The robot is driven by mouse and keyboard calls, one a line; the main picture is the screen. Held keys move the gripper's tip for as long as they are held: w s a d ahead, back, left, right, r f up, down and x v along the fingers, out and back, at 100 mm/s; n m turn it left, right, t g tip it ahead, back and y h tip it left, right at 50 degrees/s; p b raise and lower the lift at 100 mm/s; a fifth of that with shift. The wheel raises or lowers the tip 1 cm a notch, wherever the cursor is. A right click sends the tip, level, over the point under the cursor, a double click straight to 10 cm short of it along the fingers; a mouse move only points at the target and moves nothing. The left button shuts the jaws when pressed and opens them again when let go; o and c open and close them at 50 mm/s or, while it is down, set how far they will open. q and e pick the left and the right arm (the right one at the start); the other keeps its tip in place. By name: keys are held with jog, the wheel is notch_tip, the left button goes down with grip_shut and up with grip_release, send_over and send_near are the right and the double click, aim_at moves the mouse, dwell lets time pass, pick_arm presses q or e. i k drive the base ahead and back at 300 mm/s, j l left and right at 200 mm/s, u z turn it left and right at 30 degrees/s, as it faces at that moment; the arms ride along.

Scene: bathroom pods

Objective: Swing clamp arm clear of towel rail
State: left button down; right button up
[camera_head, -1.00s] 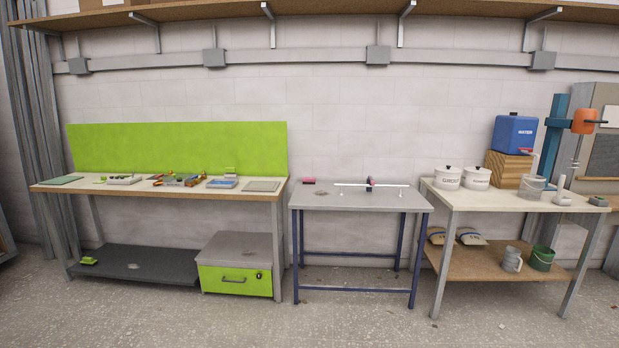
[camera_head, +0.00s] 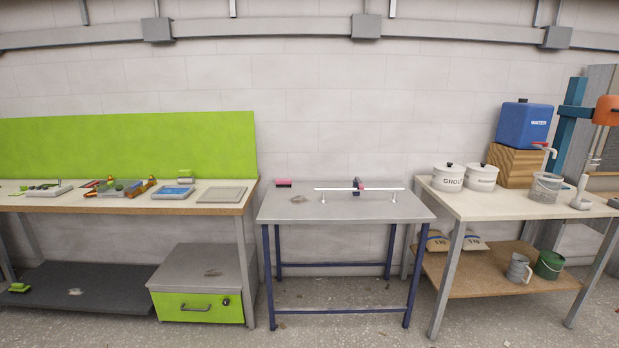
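A white towel rail (camera_head: 335,189) lies level on two short posts on the grey table (camera_head: 290,210) with blue legs. A small clamp (camera_head: 357,185) with dark and pinkish-red parts sits on the rail, a little right of its middle. It is too small to tell how its arm lies. Neither of my grippers shows in the head view.
A pink block (camera_head: 284,183) and a brownish patch (camera_head: 298,199) are on the grey table. A green-backed workbench (camera_head: 225,208) stands left, a bench with pots (camera_head: 450,203) right. A green-drawer cabinet (camera_head: 197,273) stands under the left bench. The floor in front is clear.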

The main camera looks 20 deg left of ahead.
aim_at(361, 184)
jog(key=i+j+u, duration=0.1)
jog(key=i, duration=0.45)
jog(key=i+j, duration=0.3)
jog(key=i, duration=0.25)
jog(key=i+j+u, duration=0.15)
jog(key=i, duration=0.4)
